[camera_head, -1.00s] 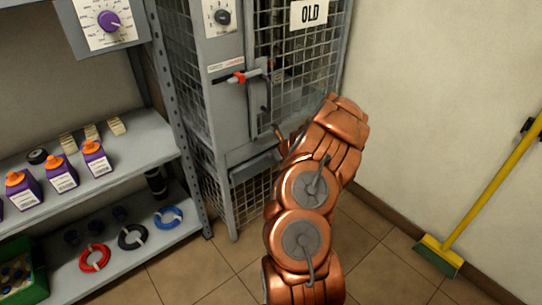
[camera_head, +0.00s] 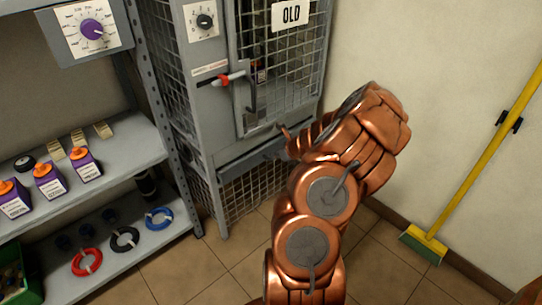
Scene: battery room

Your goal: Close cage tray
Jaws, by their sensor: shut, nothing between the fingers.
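The grey wire-mesh cage (camera_head: 205,100) stands against the wall in the upper middle, with an "OLD" sign (camera_head: 291,14) on its mesh door. The cage tray (camera_head: 235,166) is a grey ledge below the door; my arm hides its right part, and I cannot tell how far out it sits. My gripper (camera_head: 284,130) is at the tray's right part, just below the door's lower edge. Its fingers are small in view and shut on nothing. I cannot tell whether they touch the tray.
A red-handled lever (camera_head: 222,80) and a dial (camera_head: 204,20) are on the cage front. A shelf (camera_head: 120,165) with bottles and cable coils stands at left. A yellow broom (camera_head: 480,165) leans at the right wall. Tiled floor (camera_head: 185,275) is clear in front.

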